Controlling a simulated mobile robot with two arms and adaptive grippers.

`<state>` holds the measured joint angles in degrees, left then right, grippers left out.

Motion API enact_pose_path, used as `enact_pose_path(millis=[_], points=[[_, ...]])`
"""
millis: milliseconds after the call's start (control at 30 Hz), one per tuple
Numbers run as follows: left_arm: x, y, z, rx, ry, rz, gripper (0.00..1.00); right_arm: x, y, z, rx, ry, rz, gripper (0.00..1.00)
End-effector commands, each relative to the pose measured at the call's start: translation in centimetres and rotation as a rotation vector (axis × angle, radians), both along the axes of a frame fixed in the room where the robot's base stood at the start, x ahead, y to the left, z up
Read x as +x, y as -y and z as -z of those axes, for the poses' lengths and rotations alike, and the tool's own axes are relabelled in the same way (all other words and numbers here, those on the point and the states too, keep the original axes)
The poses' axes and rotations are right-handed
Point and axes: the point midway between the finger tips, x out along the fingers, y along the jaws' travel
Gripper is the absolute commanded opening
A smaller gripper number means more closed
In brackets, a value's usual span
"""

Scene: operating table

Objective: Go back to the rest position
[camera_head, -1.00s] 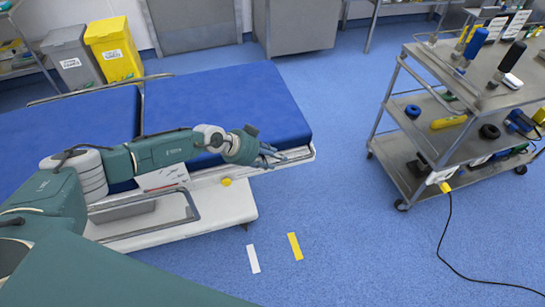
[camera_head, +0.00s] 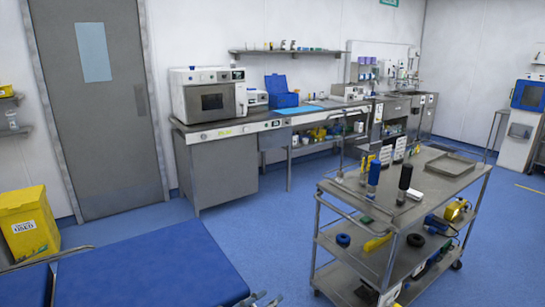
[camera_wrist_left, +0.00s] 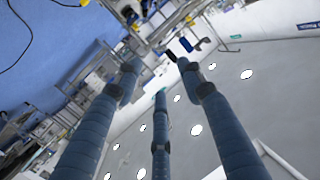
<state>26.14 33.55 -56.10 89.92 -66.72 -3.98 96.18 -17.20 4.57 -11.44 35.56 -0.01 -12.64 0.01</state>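My left gripper (camera_wrist_left: 158,78) fills the left wrist view with three blue-grey fingers. The fingers are spread apart with nothing between them. In the head view only the tips of the left gripper (camera_head: 262,299) show at the bottom edge, beside the corner of the blue operating table (camera_head: 150,268). The rest of the left arm is out of the picture. My right gripper is in neither view.
A metal trolley (camera_head: 448,166) with bottles on top and tools on its lower shelves stands at the right. A yellow bin (camera_head: 30,225) stands at the left. A workbench (camera_head: 220,170) runs along the back wall. Blue floor between table and trolley is clear.

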Motion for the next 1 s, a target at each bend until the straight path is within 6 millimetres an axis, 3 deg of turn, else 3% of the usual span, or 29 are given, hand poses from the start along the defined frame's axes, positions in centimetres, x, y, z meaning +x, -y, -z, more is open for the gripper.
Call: enact_pose_path(millis=[33, 67, 133, 200, 300, 400, 600, 1000], points=[[-0.9, 0.1, -2.2, -0.096, 0.023, -0.119, 0.39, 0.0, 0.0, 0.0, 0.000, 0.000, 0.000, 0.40], [-1.0, -0.9, -3.2, -0.127, 0.029, -0.203, 0.39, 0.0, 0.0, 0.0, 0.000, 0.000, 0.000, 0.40], [-1.9, -4.5, -3.7, -0.160, -0.011, -0.410, 0.39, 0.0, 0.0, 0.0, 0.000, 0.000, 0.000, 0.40], [-4.0, -8.8, -2.0, -0.136, -0.122, -0.603, 0.39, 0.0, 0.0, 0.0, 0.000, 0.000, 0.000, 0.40], [-8.7, -13.6, 1.8, -0.045, -0.324, -0.770, 0.39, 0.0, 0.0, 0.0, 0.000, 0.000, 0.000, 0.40], [-14.0, -16.3, 5.2, 0.053, -0.515, -0.831, 0.39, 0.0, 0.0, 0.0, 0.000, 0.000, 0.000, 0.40], [-22.2, -18.2, 8.6, 0.189, -0.770, -0.814, 0.39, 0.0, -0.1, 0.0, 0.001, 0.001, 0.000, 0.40], [-33.8, -18.6, 10.3, 0.342, -1.062, -0.663, 0.39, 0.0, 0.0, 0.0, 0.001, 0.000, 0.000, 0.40]])
